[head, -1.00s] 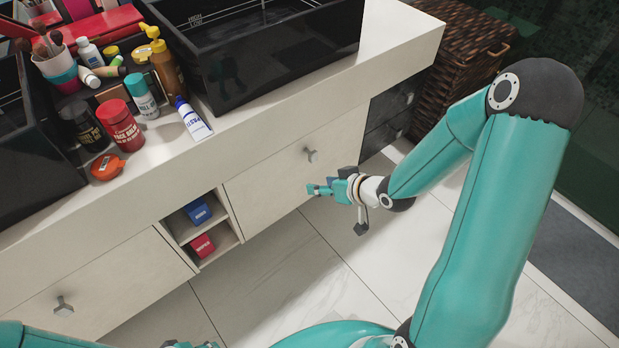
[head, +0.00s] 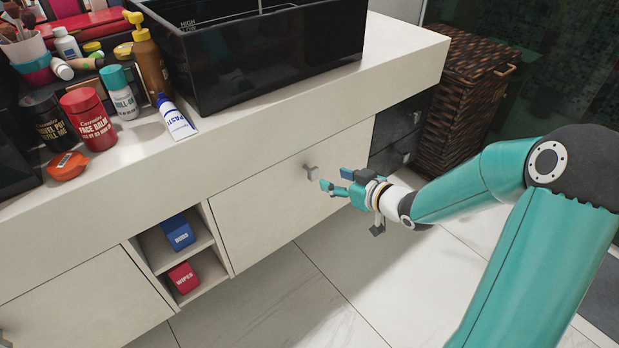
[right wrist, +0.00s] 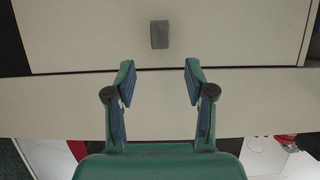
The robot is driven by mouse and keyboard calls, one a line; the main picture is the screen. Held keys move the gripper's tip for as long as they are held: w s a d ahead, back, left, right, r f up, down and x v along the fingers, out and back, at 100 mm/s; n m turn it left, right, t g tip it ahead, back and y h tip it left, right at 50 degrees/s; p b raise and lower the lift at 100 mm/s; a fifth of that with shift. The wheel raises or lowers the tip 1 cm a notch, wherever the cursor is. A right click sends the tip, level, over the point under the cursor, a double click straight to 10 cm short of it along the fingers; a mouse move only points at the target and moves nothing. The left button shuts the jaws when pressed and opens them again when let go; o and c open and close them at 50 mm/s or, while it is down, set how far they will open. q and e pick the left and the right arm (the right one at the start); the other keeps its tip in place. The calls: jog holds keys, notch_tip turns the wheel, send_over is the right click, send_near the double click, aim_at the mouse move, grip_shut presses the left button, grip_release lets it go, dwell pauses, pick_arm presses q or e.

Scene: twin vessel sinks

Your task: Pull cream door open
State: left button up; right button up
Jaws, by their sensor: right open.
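A cream door (head: 290,185) fronts the cabinet under the counter, to the right of the open shelf, and looks closed. Its small grey knob (head: 310,172) is near the door's upper right. My right gripper (head: 335,180) is open and empty, just right of the knob in the head view. In the right wrist view the door (right wrist: 90,35) fills the top, and the knob (right wrist: 159,34) lies beyond the gap between the open fingers (right wrist: 160,82), apart from them. My left gripper is not in view.
Another cream door (head: 85,300) is at the lower left. The open shelf between holds a blue box (head: 178,233) and a red box (head: 183,278). Dark drawers (head: 400,130) and a wicker basket (head: 462,105) stand right. Bottles crowd the white counter (head: 250,140).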

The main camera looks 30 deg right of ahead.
aim_at(314, 172)
jog(key=b+x, duration=0.2)
jog(key=x, duration=0.8)
grip_shut()
